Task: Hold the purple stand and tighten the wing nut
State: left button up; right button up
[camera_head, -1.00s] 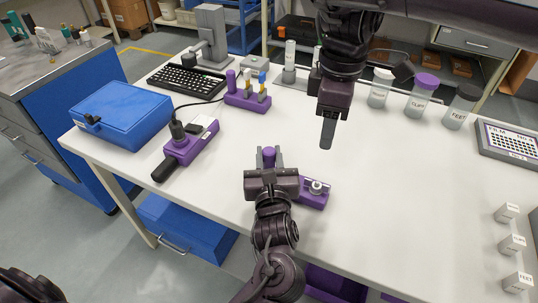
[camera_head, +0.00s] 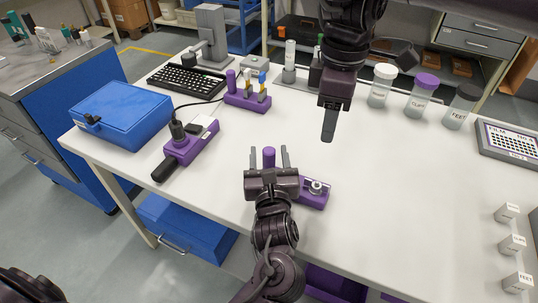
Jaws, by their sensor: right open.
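The purple stand (camera_head: 314,200) lies near the front edge of the table, with an upright purple post (camera_head: 269,155) at its left end. A pale metallic part, apparently the wing nut (camera_head: 316,186), sits on the stand's right part. My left gripper (camera_head: 269,153) is open, with a finger on each side of the post and a gap to it. Its body hides the middle of the stand. My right gripper (camera_head: 328,134) hangs above the table behind and to the right of the stand. It is open, seen edge-on, and holds nothing visible.
A purple power strip (camera_head: 188,150) with a cable and a blue case (camera_head: 118,114) lie to the left. A keyboard (camera_head: 187,82) and labelled jars (camera_head: 421,98) stand farther back. Small labelled blocks (camera_head: 512,244) are at the right. The table's middle right is clear.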

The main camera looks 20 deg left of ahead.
pick_arm(q)
jog(key=v, duration=0.7)
jog(key=shift+s+d, duration=0.1)
jog(key=shift+s, duration=0.15)
